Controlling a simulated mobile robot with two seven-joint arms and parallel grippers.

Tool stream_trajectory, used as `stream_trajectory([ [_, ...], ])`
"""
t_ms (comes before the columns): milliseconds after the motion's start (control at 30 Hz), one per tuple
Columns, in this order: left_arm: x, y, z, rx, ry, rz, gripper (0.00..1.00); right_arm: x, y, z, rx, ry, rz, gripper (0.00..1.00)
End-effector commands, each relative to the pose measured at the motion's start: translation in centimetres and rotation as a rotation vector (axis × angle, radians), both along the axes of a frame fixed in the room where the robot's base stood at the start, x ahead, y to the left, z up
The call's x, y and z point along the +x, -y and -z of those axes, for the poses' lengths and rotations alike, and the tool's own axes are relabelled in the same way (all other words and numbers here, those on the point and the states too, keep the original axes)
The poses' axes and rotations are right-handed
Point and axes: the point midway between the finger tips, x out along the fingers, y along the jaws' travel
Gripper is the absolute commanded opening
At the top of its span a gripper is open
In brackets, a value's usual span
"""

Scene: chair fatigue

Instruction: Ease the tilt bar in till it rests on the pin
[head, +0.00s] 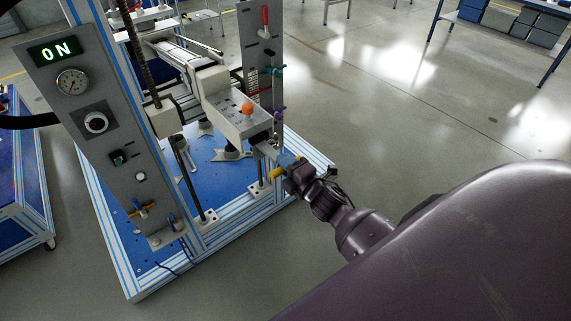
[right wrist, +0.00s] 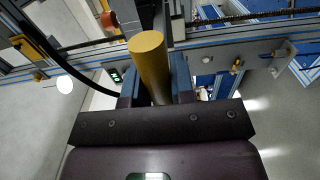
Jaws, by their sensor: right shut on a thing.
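My right gripper (head: 287,165) reaches in from the right to the front end of the test rig. It is shut on the yellow handle of the tilt bar (head: 276,174). In the right wrist view the yellow cylinder (right wrist: 148,58) stands between the two blue fingers of my right gripper (right wrist: 155,85). A short grey bar (head: 266,150) runs from this grip back to the white machine head. I cannot make out the pin, nor whether the bar touches it. My left gripper is not in view.
The white machine head with an orange knob (head: 247,108) is just behind the grip. A grey panel (head: 75,90) with a lit ON display stands at left. An upright grey plate (head: 259,50) holds coloured levers. The floor to the right is open.

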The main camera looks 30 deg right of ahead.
Motion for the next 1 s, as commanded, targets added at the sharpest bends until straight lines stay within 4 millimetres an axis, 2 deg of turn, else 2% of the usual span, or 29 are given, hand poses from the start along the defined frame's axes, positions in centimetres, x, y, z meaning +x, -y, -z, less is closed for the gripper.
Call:
stream_trajectory([
  [233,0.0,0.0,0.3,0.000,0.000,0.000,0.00,2.4,-0.2,0.0,0.001,0.002,0.000,0.00],
  [500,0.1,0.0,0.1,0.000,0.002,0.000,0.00,2.5,-0.2,0.0,0.001,0.000,0.000,0.00],
  [533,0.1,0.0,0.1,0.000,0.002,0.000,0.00,2.5,-0.2,0.0,0.001,0.000,0.000,0.24],
  [700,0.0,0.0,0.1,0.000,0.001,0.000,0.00,2.5,-0.2,0.0,0.001,0.000,0.000,0.48],
  [1000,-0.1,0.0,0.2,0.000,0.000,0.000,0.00,2.3,-0.2,0.0,0.000,0.000,0.001,0.48],
])
